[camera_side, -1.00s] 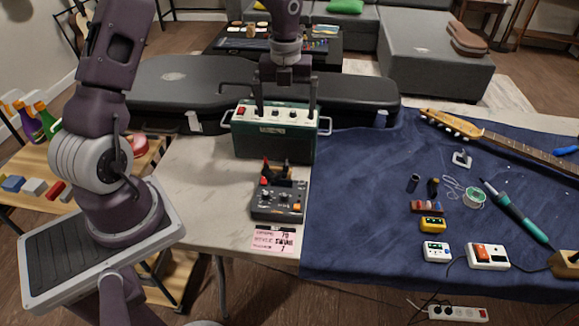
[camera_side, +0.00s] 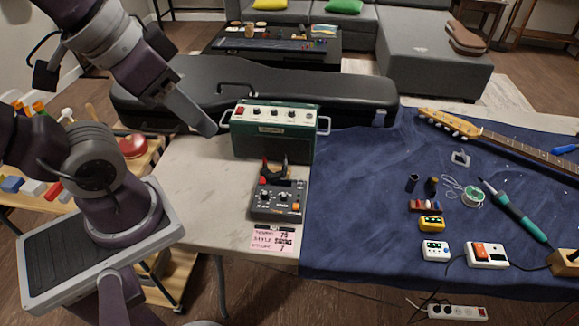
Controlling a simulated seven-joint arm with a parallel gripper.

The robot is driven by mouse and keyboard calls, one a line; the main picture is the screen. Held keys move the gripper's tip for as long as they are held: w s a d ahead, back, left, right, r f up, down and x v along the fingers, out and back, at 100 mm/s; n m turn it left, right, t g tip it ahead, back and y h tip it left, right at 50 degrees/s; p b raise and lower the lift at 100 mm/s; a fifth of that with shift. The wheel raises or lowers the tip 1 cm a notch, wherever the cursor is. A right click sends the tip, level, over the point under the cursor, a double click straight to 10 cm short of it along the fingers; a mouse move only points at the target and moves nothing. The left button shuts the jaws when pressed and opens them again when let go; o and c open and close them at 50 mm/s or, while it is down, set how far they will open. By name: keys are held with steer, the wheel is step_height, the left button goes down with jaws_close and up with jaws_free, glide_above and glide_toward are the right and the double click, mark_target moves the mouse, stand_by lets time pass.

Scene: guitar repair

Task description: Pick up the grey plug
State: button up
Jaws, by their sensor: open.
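My gripper (camera_side: 205,126) is at the upper left, raised and tilted, pointing down to the right. Its fingers are seen nearly edge-on, left of the green amplifier, and hold nothing that I can see. No grey plug can be picked out with certainty. A small grey metal piece (camera_side: 460,158) lies on the blue cloth below the guitar's neck. A small dark cylinder (camera_side: 412,183) stands on the cloth further left, far from my gripper.
A green amplifier (camera_side: 273,133) and a dark control box (camera_side: 278,200) with a black clamp-like piece stand on the pale table. The blue cloth (camera_side: 350,220) bears several pedals, a solder coil, a teal soldering iron (camera_side: 515,210) and a guitar. A black guitar case (camera_side: 330,95) lies behind.

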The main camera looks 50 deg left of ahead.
steer(key=m+g, duration=0.6)
steer(key=m, duration=1.8)
glide_above(285, 162)
steer(key=f, duration=2.8)
steer(key=shift+a+f, duration=0.2)
steer(key=shift+a, duration=0.05)
steer(key=f, duration=0.7)
steer(key=shift+w+d+f, duration=0.1)
steer(key=shift+d+f, duration=0.15)
jaws_close()
